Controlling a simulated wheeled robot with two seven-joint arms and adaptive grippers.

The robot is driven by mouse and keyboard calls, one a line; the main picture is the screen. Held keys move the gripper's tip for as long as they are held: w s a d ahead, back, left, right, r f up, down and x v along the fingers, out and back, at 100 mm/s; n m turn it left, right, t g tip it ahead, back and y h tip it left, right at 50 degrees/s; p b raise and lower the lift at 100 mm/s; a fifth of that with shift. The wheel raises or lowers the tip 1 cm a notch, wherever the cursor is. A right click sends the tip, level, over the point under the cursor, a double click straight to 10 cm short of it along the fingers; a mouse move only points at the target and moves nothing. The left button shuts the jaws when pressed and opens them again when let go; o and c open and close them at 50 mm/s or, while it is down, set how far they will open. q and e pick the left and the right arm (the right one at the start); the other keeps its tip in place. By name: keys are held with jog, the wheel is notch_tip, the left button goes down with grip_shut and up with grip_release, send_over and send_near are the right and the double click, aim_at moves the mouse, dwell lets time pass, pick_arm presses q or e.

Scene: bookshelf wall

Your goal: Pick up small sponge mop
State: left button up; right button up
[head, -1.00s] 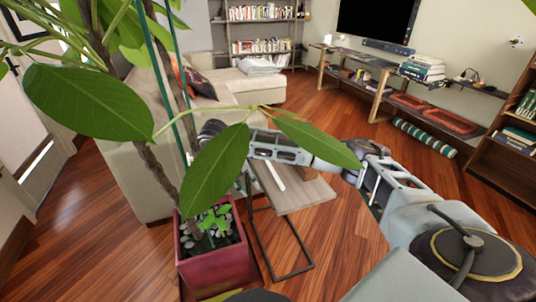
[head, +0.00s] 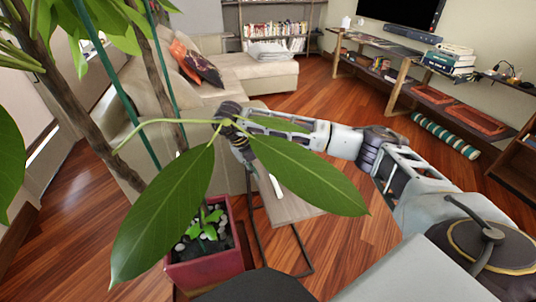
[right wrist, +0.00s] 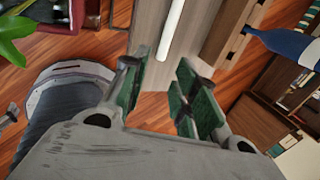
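A slim white stick-like thing (head: 276,187), the only thing here that looks like the small sponge mop, lies on a small grey wooden side table (head: 300,210). In the right wrist view the white stick (right wrist: 172,28) lies lengthwise on the table (right wrist: 200,25), beyond my fingertips; no sponge end can be made out. My right gripper (right wrist: 158,74) is open and empty, its green-padded fingers apart. In the head view my right gripper (head: 245,155) points down beside the table and is partly covered by a leaf. My left gripper is not in view.
A potted plant with a red pot (head: 212,265) stands beside the table, and its large leaves (head: 305,175) cover part of the view. A beige sofa (head: 265,75) is behind. A blue bottle-shaped thing (right wrist: 285,44) shows in the wrist view. Wooden floor is free to the right.

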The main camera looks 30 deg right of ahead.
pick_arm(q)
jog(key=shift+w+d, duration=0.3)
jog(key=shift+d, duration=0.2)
pick_arm(e)
jog(key=shift+w+d, duration=0.3)
jog(key=shift+d, duration=0.2)
jog(key=shift+f, duration=0.1)
jog(key=b+x, duration=0.2)
jog(key=x, duration=0.5)
jog(key=shift+d+f, duration=0.15)
jog(key=shift+d+f+b, duration=0.15)
jog(key=shift+f+b, duration=0.15)
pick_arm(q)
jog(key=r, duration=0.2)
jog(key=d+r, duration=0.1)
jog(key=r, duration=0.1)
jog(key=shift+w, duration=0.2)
pick_arm(e)
jog(key=shift+f, duration=0.15)
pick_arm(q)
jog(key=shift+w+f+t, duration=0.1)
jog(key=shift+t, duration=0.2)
pick_arm(e)
jog(key=shift+s+d+f, duration=0.1)
